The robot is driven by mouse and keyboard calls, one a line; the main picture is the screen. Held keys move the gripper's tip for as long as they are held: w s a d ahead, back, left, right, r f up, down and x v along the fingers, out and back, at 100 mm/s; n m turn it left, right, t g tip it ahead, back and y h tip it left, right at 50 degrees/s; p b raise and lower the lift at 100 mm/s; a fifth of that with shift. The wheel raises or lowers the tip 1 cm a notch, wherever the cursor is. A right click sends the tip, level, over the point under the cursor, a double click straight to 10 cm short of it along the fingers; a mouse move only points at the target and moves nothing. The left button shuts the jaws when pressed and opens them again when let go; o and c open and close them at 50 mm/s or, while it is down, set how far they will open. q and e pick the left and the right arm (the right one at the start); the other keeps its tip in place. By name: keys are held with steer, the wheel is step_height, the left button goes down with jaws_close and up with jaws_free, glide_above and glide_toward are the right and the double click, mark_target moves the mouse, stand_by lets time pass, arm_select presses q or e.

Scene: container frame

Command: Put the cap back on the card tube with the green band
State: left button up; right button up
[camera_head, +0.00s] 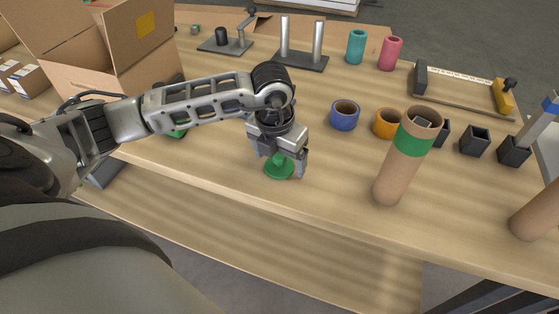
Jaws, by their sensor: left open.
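The card tube with the green band (413,143) stands upright on the table, right of centre. Its top end is open, and something grey shows inside the mouth. A green cap (279,170) with a raised knob lies on the table near the front edge, left of the tube. My left gripper (281,168) points down over the cap, its open fingers on either side of the knob. I cannot tell whether the fingers touch it. My right gripper is not in view.
A blue ring (345,115) and an orange ring (387,123) stand behind the tube. Small black holders (474,141) stand to its right. Another card tube (538,214) is at the right edge. An open cardboard box (120,50) is at the back left.

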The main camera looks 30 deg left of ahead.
arm_select(q)
steer(key=shift+c, duration=0.2)
steer(key=c, duration=1)
steer(key=shift+r, duration=0.7)
steer(key=shift+s+d+r+b, duration=0.2)
steer(key=shift+s+d+r, duration=0.9)
steer(key=shift+d+r, duration=0.9)
steer(key=shift+s+d+r+b, duration=0.2)
steer(key=shift+s+d+r, duration=0.95)
steer(key=shift+d+r, duration=0.85)
steer(key=shift+s+d+r+b, duration=0.2)
steer(key=shift+s+d+r, duration=0.9)
steer(key=shift+d+r, duration=0.9)
steer(key=shift+d+f, duration=0.15)
steer(key=shift+f, duration=0.1)
